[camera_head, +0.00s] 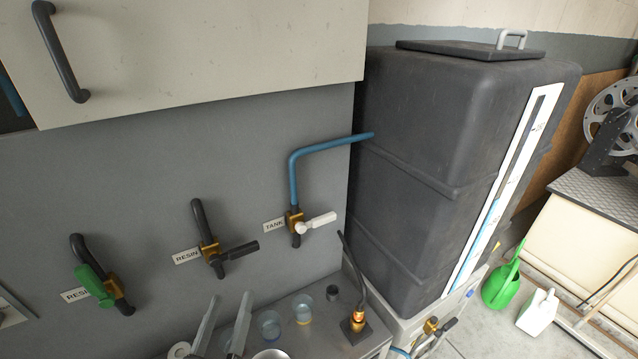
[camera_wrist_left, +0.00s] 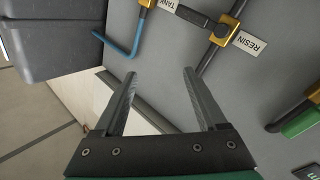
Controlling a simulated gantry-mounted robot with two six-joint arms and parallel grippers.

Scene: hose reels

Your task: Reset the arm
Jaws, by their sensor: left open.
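My left gripper (camera_head: 231,297) is at the bottom of the head view, its two grey fingers pointing up in front of the grey wall panel. It is open with nothing between the fingers. In the left wrist view the spread fingers (camera_wrist_left: 160,72) also show, empty and apart from the valves. My right gripper is in neither view.
Valves with green (camera_head: 93,286), black (camera_head: 240,251) and white (camera_head: 318,223) handles line the wall. A blue pipe (camera_head: 310,154) runs to the large dark tank (camera_head: 430,130). Small cups (camera_head: 302,308) and a black-and-orange tool (camera_head: 357,318) stand on the bench below.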

